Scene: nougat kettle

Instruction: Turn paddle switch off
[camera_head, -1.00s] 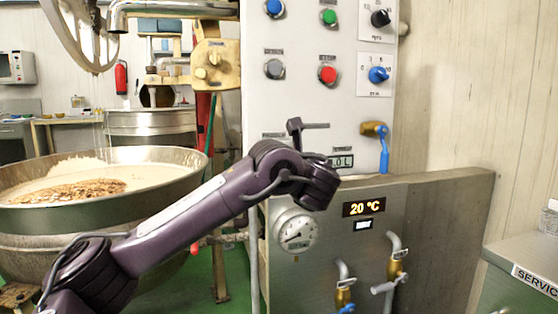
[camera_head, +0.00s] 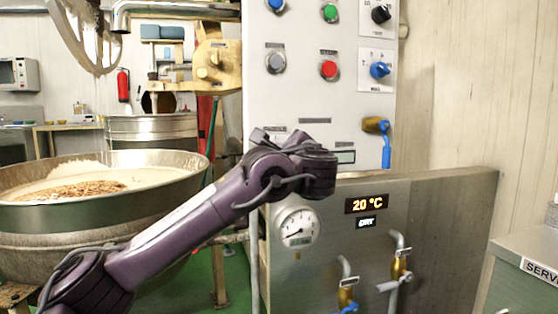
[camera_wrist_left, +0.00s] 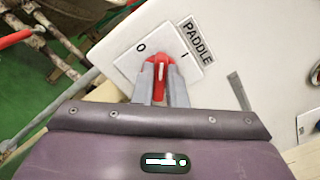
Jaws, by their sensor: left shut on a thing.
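The paddle switch (camera_wrist_left: 157,65) is a red knob with a white line on a white plate (camera_wrist_left: 128,62), in the left wrist view. The plate carries the marks 0 and I, and the label PADDLE (camera_wrist_left: 198,42) is beside it. The knob's tip lies between the two marks in the picture, somewhat nearer the 0. My left gripper (camera_wrist_left: 160,80) is shut on the knob, one grey finger on each side. In the head view my left arm (camera_head: 200,215) reaches the control panel (camera_head: 300,100); its wrist hides the switch. My right gripper is not in view.
The panel above carries coloured buttons (camera_head: 329,69) and dials (camera_head: 380,69). A blue-handled valve (camera_head: 384,140) is right of my wrist. A 20 °C display (camera_head: 366,204), gauge (camera_head: 297,228) and taps (camera_head: 398,268) are below. A large kettle (camera_head: 190,170) stands left.

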